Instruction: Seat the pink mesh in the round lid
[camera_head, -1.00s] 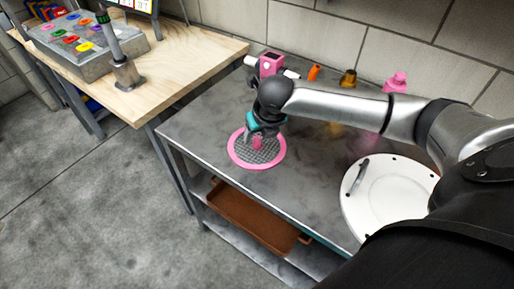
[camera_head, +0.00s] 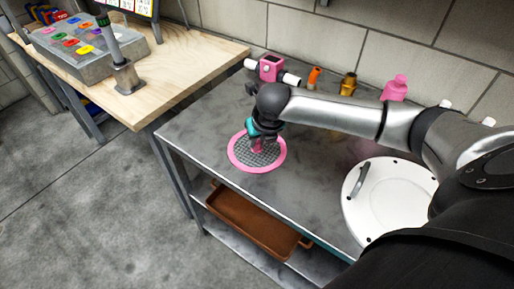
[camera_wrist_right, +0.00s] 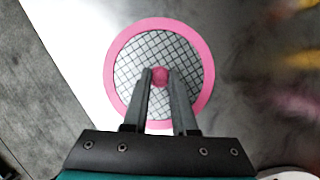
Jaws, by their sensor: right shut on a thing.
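The pink mesh (camera_head: 238,158) is a round grey grid with a pink rim and a small pink knob at its centre. It lies at the front left of the grey metal table. My right gripper (camera_head: 258,146) is above it, and in the right wrist view its fingers (camera_wrist_right: 160,82) are shut on the knob of the mesh (camera_wrist_right: 205,85). Whether the mesh is lifted off the table is hard to tell. The white round lid (camera_head: 385,205) with a grey handle (camera_head: 357,181) lies on the table at the right, apart from the mesh. My left gripper is not in view.
Along the back of the metal table (camera_head: 310,190) stand a pink device (camera_head: 270,67), an orange piece (camera_head: 314,76), a brass fitting (camera_head: 348,85) and a pink bottle (camera_head: 395,88). A wooden bench (camera_head: 175,75) adjoins at left. A brown tray (camera_head: 255,225) is on the shelf below.

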